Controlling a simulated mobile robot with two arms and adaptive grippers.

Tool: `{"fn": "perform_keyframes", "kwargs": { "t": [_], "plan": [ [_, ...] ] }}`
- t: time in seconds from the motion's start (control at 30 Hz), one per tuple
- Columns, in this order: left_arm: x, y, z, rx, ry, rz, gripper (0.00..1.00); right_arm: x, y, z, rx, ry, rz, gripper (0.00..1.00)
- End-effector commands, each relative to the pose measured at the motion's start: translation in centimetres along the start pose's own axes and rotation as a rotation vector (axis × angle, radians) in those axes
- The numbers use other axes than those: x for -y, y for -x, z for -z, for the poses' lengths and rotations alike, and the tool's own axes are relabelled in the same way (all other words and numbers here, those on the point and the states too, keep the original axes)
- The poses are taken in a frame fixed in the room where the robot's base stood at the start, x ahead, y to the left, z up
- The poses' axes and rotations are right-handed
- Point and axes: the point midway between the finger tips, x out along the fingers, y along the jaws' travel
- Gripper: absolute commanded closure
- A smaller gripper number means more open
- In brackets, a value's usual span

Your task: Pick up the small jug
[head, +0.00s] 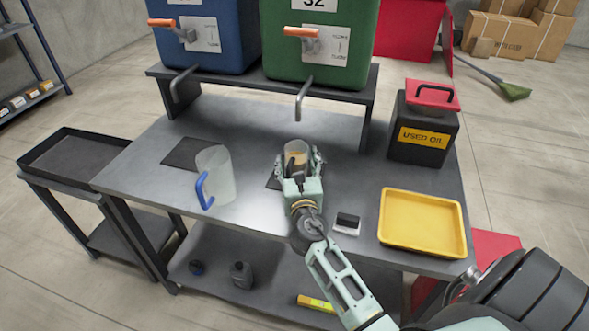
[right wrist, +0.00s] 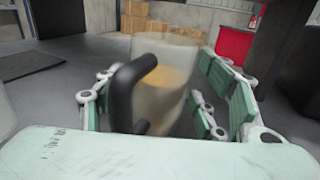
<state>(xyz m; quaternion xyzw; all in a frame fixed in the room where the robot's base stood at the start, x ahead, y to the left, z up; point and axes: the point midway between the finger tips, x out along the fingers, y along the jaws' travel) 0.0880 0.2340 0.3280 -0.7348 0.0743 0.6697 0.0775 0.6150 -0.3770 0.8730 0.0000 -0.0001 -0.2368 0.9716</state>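The small jug (head: 297,148) is clear, with a dark handle and amber liquid inside. It stands upright on the grey workbench below the green drum, on or by a dark mat. In the right wrist view the jug (right wrist: 172,75) is straight ahead, its black handle (right wrist: 125,90) facing me. My right gripper (head: 298,168) reaches around the jug, one set of fingers on each side. The fingers (right wrist: 165,110) look spread, with some room beside the jug; contact is not clear. The jug's base is hidden by my gripper. My left gripper is not in view.
A larger clear jug with a blue handle (head: 222,180) stands to the left. A yellow tray (head: 425,248), a small black-and-white block (head: 347,223) and a used oil can (head: 424,125) are to the right. Drum taps (head: 303,98) hang from the rack behind.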

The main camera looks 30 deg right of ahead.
Motion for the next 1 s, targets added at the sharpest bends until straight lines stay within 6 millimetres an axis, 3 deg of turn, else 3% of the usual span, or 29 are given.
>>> {"fn": "perform_keyframes", "kwargs": {
  "t": [0.47,0.77,1.0],
  "plan": [
    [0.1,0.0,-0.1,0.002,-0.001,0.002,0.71,0.0,0.0,0.0,0.0,0.0,0.0,0.81],
    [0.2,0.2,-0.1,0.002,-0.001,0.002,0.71,0.0,0.0,-0.4,0.001,-0.001,0.0,0.81],
    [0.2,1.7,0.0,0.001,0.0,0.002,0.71,0.0,0.0,-3.2,0.004,0.0,-0.001,0.81]
  ]
}}
